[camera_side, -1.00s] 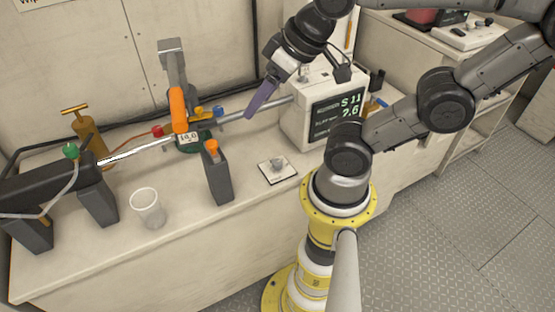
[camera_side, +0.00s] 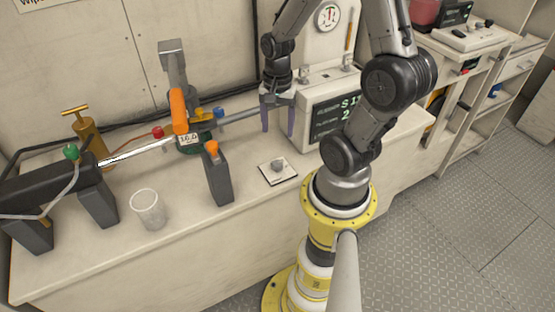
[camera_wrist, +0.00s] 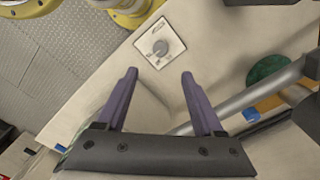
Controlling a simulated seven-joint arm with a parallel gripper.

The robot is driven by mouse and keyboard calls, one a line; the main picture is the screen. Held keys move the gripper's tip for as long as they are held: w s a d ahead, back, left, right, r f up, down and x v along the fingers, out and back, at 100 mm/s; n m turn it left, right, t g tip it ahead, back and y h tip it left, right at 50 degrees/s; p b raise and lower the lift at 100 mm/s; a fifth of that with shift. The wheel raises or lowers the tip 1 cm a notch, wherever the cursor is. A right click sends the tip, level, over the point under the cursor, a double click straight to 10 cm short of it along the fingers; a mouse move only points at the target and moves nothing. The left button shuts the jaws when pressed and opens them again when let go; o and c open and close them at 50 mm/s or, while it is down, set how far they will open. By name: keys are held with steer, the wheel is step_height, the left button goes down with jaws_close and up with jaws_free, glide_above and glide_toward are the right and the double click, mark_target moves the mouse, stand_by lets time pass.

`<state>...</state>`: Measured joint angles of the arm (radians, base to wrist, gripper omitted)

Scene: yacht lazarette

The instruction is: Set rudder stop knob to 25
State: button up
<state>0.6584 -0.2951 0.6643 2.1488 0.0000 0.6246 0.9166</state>
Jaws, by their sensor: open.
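The knob (camera_side: 277,164) is a small grey dial on a white square plate (camera_side: 266,175) that lies on the bench top. It also shows in the wrist view (camera_wrist: 160,47), near the top centre, with marks on the plate too small to read. My gripper (camera_side: 278,131) points down above the bench, behind the knob plate. Its two purple fingers are spread and empty. In the wrist view my gripper (camera_wrist: 158,75) has its fingertips just short of the plate, with the knob beyond the gap between them. The fingers do not touch the knob.
A display box (camera_side: 334,112) stands right of my gripper. A silver rod (camera_side: 240,115) runs behind it to the orange-handled fixture (camera_side: 178,108). A dark grey post with an orange top (camera_side: 217,178) stands left of the plate. A clear cup (camera_side: 148,208) is farther left.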

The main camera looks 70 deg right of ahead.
mark_target(277, 163)
step_height(277, 163, down, 13)
steer(key=shift+r, duration=0.1)
stand_by(0.3)
steer(key=shift+c, duration=0.2)
jaws_close()
